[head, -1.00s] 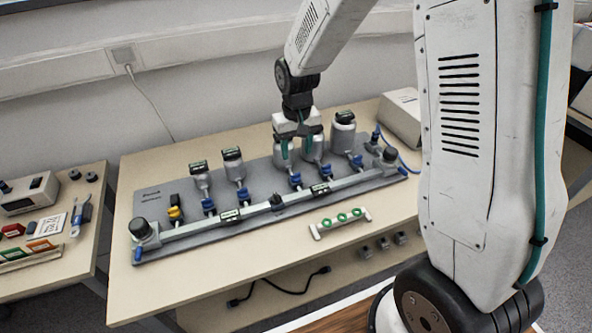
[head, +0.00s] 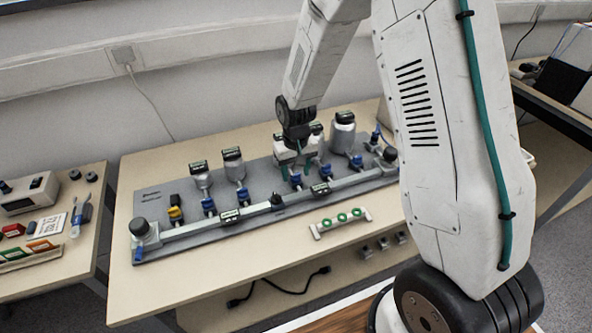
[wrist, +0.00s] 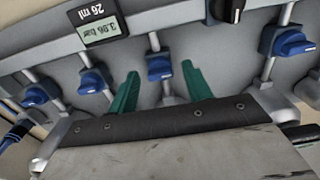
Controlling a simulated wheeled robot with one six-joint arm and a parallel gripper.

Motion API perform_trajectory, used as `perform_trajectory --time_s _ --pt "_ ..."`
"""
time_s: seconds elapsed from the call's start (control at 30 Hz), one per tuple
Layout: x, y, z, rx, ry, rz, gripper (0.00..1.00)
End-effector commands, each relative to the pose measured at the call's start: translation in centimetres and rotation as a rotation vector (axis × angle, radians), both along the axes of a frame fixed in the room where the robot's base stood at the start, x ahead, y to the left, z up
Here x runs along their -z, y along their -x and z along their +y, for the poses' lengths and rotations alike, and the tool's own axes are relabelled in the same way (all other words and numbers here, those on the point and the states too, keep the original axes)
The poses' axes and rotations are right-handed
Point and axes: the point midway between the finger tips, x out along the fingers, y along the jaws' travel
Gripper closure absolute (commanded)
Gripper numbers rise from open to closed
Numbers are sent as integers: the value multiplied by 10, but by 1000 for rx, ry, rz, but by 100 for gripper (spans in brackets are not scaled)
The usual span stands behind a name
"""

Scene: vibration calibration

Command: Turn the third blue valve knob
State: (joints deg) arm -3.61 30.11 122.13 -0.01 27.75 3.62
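A row of blue valve knobs sits on a grey board along a metal pipe. The third blue knob from the left (head: 296,181) is just below my gripper (head: 297,167). In the wrist view this blue knob (wrist: 160,67) shows between the two green fingertips (wrist: 160,73), which are spread apart with a gap on each side. My gripper is open and empty. Whether the fingers are level with the knob cannot be told. The first blue knob (head: 208,206), second (head: 242,196) and fourth (head: 325,171) stand along the same row.
Grey canisters (head: 233,166) stand behind the knobs, some close to my gripper. A black knob (head: 276,200) and small displays (head: 320,188) line the pipe. A white rack with green rings (head: 341,222) lies in front on the table (head: 215,278).

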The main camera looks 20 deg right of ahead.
Motion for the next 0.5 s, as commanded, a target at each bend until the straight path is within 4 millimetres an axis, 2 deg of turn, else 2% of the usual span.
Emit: perform_trajectory --time_s 0.03,0.1,0.17,0.5 --pt "0 0 0 0 0 0 62" --pt "0 0 0 0 0 0 81" --pt "0 0 0 0 0 0 95" --pt "0 0 0 32 0 0 95"
